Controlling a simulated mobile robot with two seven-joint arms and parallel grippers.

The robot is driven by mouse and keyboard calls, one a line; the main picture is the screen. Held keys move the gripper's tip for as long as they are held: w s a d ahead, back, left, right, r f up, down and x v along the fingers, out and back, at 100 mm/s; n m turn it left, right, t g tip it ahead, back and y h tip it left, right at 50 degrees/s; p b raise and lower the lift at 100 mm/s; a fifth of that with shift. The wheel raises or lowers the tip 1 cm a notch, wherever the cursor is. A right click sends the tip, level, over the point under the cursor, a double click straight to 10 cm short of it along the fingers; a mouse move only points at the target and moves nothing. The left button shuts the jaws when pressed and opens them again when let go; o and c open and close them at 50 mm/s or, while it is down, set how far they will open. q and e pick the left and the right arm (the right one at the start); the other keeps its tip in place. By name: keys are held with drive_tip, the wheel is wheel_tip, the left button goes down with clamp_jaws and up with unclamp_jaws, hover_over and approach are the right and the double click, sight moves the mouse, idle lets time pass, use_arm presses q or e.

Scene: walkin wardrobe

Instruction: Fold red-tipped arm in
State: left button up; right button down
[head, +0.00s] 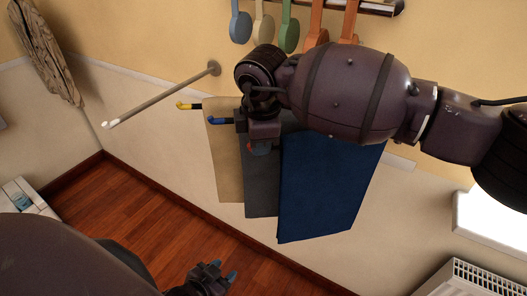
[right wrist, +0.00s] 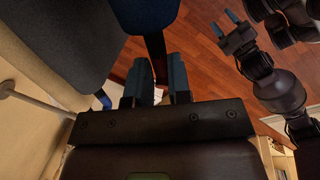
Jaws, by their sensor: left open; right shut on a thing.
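A wall rack has swing-out arms. A yellow-tipped arm (head: 188,106) carries a tan cloth (head: 224,165). A blue-tipped arm (head: 218,121) carries a grey cloth (head: 261,188). A dark blue cloth (head: 330,185) hangs on the right; the arm above it is mostly hidden behind my right arm. My right gripper (head: 262,140) is at the near end of that arm. In the right wrist view, its fingers (right wrist: 158,82) are shut on a dark bar (right wrist: 155,48) beside the blue cloth (right wrist: 148,12). My left gripper (head: 214,277) is open and empty, low over the floor.
A bare white-tipped arm (head: 160,97) sticks out to the left. Coloured hangers (head: 289,25) hang above, and a brown garment (head: 45,52) hangs far left. A white radiator (head: 470,280) stands lower right. The wooden floor (head: 125,215) is open below the cloths.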

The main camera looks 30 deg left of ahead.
drive_tip(key=shift+w+a+m, duration=0.6)
drive_tip(key=shift+w+a, duration=0.7)
drive_tip(key=shift+w, duration=0.2)
drive_tip(key=c, duration=1.1)
unclamp_jaws()
drive_tip(key=shift+r, duration=0.1)
wheel_tip(320, 180, up, 10)
drive_tip(key=s+d, duration=0.1)
drive_tip(key=shift+s+d+r, duration=0.15)
drive_tip(key=shift+s+r, duration=0.1)
drive_tip(key=shift+s, duration=0.1)
